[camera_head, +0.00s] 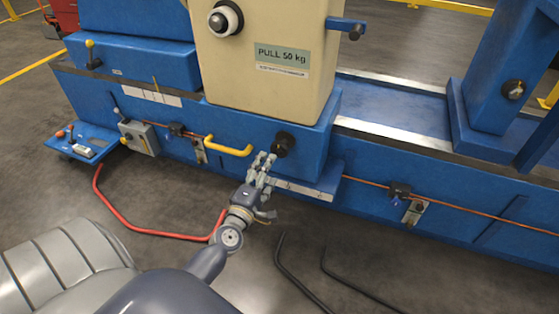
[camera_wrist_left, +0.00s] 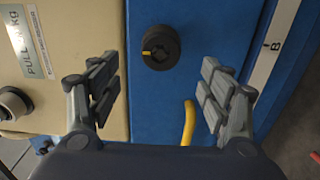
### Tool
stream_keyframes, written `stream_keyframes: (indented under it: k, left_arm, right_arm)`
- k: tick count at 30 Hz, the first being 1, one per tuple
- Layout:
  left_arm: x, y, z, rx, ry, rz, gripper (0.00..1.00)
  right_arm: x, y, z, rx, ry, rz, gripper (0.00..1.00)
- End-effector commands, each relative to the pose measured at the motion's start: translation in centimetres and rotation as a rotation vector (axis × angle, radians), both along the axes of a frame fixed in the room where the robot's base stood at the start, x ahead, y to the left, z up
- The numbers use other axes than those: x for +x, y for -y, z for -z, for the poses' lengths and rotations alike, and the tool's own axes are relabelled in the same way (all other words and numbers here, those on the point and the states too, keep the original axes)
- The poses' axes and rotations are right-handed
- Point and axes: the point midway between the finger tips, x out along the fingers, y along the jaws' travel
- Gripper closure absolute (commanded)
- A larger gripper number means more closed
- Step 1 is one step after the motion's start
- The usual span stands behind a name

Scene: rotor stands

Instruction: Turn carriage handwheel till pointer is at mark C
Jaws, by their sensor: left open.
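A round black knob (camera_head: 285,143), which I take as the carriage handwheel, sits on the front of the blue carriage (camera_head: 228,125). In the left wrist view the black knob (camera_wrist_left: 161,47) has a short yellow line on its face. My left gripper (camera_head: 265,158) is open, with its fingertips just left of and below the knob in the head view. In the wrist view the open left gripper (camera_wrist_left: 160,72) has the knob ahead, between its fingers and apart from them. A white scale strip (camera_wrist_left: 272,50) shows a letter B. I cannot make out the pointer or mark C.
A yellow handle (camera_head: 228,147) sticks out left of the knob and also shows in the wrist view (camera_wrist_left: 188,122). A cream housing (camera_head: 265,85) labelled "PULL 50 kg" rises above the carriage.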

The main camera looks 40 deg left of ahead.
Motion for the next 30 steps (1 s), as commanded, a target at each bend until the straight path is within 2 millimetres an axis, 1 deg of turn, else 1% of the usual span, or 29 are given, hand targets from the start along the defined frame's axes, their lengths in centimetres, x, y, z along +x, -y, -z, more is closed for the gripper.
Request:
stream_keyframes:
  k: [8, 15, 21, 24, 30]
  left_arm:
    - [3.0, -0.7, -0.1, 0.002, -0.001, 0.0, 0.28]
    - [5.8, -1.4, 0.0, 0.002, -0.003, 0.001, 0.28]
    - [8.1, -2.0, 0.0, 0.004, -0.002, 0.001, 0.28]
    - [8.1, -1.9, 0.1, 0.004, -0.005, 0.001, 0.28]
    - [8.1, -1.9, 0.1, 0.003, -0.005, 0.001, 0.28]
  right_arm:
    - [-0.5, 0.2, 0.2, -0.005, -0.024, 0.002, 0.6]
    - [-0.1, 0.1, 0.1, -0.002, -0.006, 0.001, 0.6]
    - [1.2, -0.3, -0.4, 0.01, 0.053, -0.003, 0.6]
    - [1.5, -0.3, -0.6, 0.012, 0.066, -0.004, 0.6]
    - [1.2, -0.3, -0.5, 0.009, 0.05, -0.004, 0.6]
